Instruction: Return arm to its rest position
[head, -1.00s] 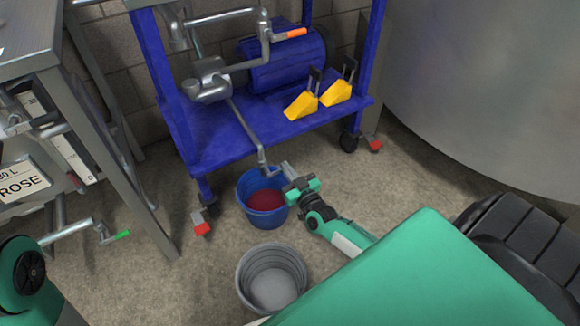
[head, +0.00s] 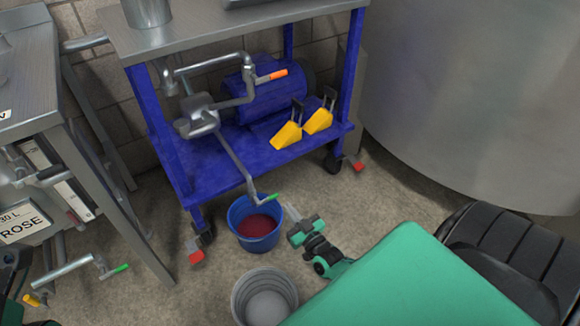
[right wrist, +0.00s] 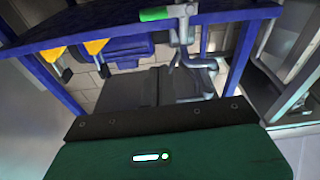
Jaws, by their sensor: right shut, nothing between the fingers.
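My right arm reaches in from the lower right in the head view. Its gripper (head: 290,213) is shut and empty, just right of the blue bucket (head: 256,224) and below right of a small green valve handle (head: 271,198). The handle is at the lower end of a thin metal pipe (head: 236,166) above the bucket, which holds dark red liquid. A small gap separates gripper and handle. In the right wrist view the green handle (right wrist: 158,14) shows at the top, beyond my green gripper housing. My left gripper is out of view.
A blue cart (head: 222,172) carries a pump, a motor and two yellow wedges (head: 287,135). A grey bucket (head: 264,296) stands on the floor in front. A large steel tank (head: 470,100) is at the right. A metal bench with taps (head: 85,262) is at the left.

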